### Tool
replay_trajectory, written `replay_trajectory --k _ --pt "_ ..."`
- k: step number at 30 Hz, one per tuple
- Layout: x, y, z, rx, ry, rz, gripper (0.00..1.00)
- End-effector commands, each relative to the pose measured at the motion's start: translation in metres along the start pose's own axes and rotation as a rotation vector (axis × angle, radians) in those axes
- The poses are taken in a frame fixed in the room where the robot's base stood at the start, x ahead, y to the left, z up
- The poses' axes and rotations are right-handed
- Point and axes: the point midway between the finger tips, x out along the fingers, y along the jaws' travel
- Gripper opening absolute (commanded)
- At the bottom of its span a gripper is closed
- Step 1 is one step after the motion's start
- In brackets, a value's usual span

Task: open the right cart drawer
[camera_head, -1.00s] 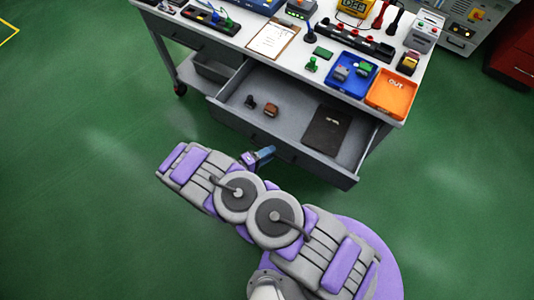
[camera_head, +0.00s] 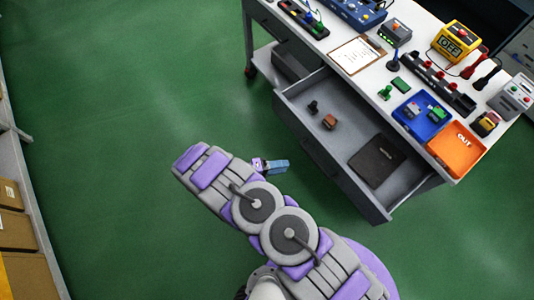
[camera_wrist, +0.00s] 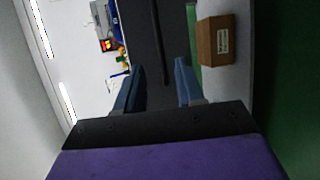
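The cart's right drawer (camera_head: 325,158) is pulled well out from under the white top. Its grey interior shows a black pad, a small brown item and a small dark item. My gripper (camera_head: 285,166) is to the left of the drawer front, with a strip of green floor showing between them in the head view. In the wrist view, the gripper's two blue fingers (camera_wrist: 157,78) stand apart with nothing held between them. A dark panel with a long dark bar (camera_wrist: 157,40) shows beyond the fingers; I cannot tell which part it is.
The cart top (camera_head: 365,25) carries a clipboard, a blue tray (camera_head: 402,118), an orange tray (camera_head: 438,160) and several devices. Shelving with cardboard boxes (camera_head: 22,232) stands at the left edge. A brown box (camera_wrist: 207,40) shows in the wrist view. Green floor is free left of the cart.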

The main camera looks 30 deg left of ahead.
Motion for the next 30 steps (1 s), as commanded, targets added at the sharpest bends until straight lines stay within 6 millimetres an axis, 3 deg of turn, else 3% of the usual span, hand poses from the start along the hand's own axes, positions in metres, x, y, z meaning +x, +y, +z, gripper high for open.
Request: replay_trajectory --k 3,9,30 --pt "-0.022 0.000 0.000 0.001 0.003 -0.004 0.38" --pt "-0.041 0.000 0.000 -0.001 0.000 -0.001 0.38" --pt "-0.045 0.001 -0.002 0.004 0.002 -0.004 0.38"
